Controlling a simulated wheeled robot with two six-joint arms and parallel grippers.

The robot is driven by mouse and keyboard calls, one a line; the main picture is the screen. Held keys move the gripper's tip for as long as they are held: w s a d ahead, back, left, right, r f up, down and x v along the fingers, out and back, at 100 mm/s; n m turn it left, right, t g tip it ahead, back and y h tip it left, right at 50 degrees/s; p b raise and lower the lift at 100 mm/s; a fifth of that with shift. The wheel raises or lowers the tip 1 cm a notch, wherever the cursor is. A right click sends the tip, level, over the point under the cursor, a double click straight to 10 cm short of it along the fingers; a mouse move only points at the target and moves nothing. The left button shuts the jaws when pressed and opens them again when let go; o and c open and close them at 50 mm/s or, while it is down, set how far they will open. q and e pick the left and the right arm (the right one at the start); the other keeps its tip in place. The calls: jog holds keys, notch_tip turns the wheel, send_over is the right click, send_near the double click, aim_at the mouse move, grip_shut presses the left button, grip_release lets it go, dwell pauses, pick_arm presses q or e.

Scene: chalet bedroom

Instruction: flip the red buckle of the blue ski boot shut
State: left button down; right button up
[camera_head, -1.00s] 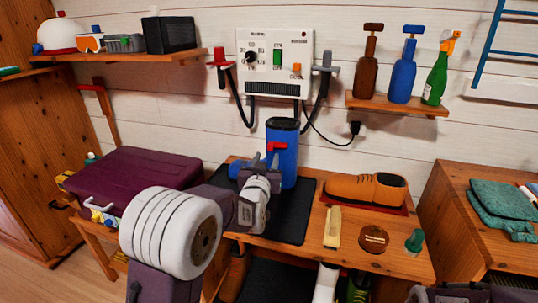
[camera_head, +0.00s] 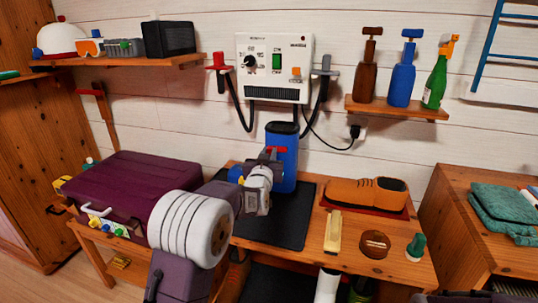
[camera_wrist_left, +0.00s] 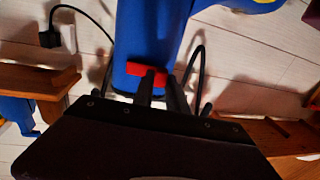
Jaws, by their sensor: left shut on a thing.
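The blue ski boot (camera_head: 288,165) stands upright on a dark mat (camera_head: 290,232) on the wooden bench. Its foot is partly hidden behind my left arm; a bit of blue and yellow shows at its left. The red buckle (camera_head: 277,149) is on the upper shaft, and it also shows as a red bar across the boot in the left wrist view (camera_wrist_left: 133,69). My left gripper (camera_head: 272,156) is at the front of the shaft, its dark fingertips at the buckle (camera_wrist_left: 160,76), shut on it. My right gripper is out of view.
A purple case (camera_head: 130,190) lies at left. A wall unit (camera_head: 275,68) with hanging cables is behind the boot.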

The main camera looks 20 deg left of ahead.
pick_arm(q)
jog(key=shift+w+a+f+m+h+b, duration=0.25)
jog(key=shift+m+h+b, duration=0.15)
jog(key=shift+h+b, duration=0.35)
jog(key=shift+w+a+r+m+h, duration=0.15)
jog(key=shift+r+m+h, duration=0.1)
jog(key=shift+m+h, duration=0.35)
jog(key=c, duration=1.3)
grip_release()
jog(key=s+p, duration=0.1)
jog(key=s, duration=0.8)
jog(key=shift+a, duration=0.15)
